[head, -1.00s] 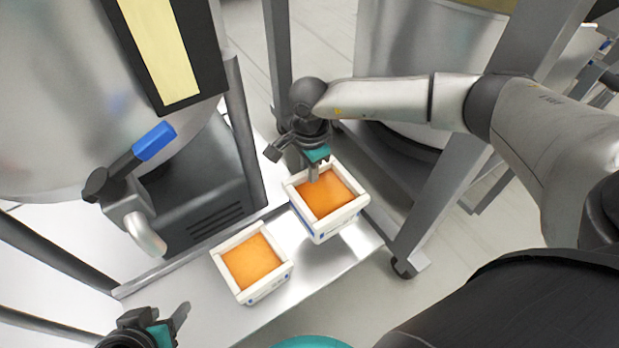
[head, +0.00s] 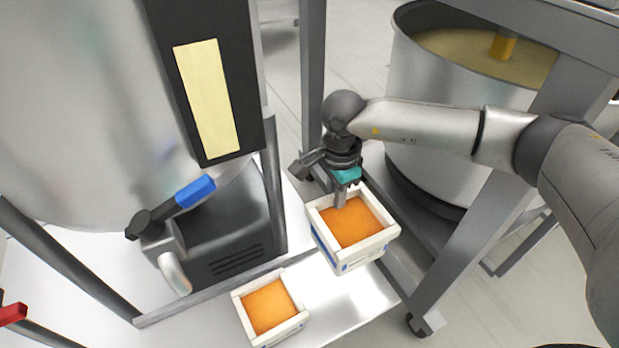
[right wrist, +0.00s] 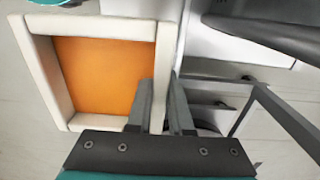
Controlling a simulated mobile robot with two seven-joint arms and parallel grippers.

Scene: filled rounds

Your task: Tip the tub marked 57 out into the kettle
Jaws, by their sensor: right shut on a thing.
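The tub is level and held above the bench. In the right wrist view the fingers (right wrist: 161,105) straddle one wall of this tub (right wrist: 28,70). No number is readable on it. A round open steel vessel (head: 440,115) with pale yellow contents stands at the upper right, and a large steel vessel (head: 70,110) at the left. I cannot tell which is the kettle. My left gripper is out of view.
A second white tub (head: 298,322) with orange contents sits on the shiny bench (head: 345,300). A blue-handled valve (head: 194,192) sticks out below the left vessel. Grey frame posts (head: 312,80) and a slanting leg (head: 465,235) stand close to the held tub.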

